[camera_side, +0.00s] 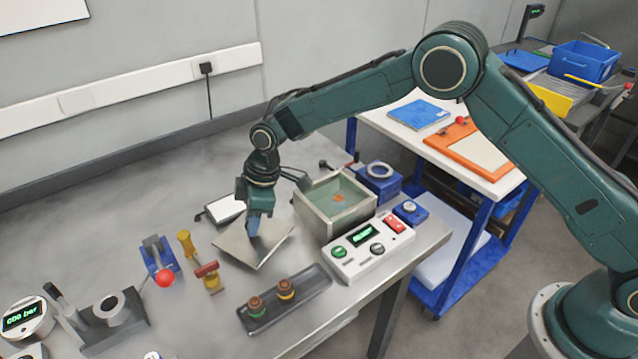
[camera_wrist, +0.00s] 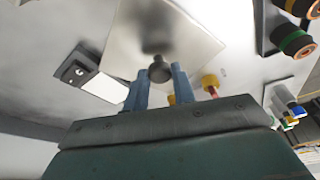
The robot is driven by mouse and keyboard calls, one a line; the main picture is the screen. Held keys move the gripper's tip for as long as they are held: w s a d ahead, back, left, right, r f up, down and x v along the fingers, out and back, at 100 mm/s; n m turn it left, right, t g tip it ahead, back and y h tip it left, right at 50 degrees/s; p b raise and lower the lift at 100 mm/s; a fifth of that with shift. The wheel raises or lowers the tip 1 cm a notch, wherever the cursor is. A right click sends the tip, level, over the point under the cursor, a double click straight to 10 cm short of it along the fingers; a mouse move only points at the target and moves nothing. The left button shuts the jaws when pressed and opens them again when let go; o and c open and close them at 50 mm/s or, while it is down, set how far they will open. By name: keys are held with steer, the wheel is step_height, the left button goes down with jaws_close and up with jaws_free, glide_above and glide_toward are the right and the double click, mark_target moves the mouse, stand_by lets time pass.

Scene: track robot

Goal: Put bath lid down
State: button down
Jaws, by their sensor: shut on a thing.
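The bath lid is a thin pale square plate (camera_side: 240,248) left of the bath in the side view. My gripper (camera_side: 254,230) points down over its middle. In the wrist view the lid (camera_wrist: 195,45) shows with a dark round knob (camera_wrist: 160,70), and my gripper's two blue fingers (camera_wrist: 159,82) are shut on that knob. Whether the lid touches the table or hangs just above it I cannot tell. The bath (camera_side: 352,222) is an open grey box with greenish liquid and a small orange thing inside.
A control panel (camera_side: 345,264) with green and red buttons stands in front of the bath. A dark tray (camera_side: 316,292) with two banded pieces lies nearer. A red-handled tool (camera_side: 208,271) and a blue lever device (camera_side: 158,258) stand left. The back-left table is clear.

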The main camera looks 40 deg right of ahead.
mark_target(271, 231)
steer(key=shift+f, duration=0.1)
steer(key=c, duration=1.1)
jaws_free()
steer(key=shift+c, duration=0.2)
steer(key=v, duration=1.2)
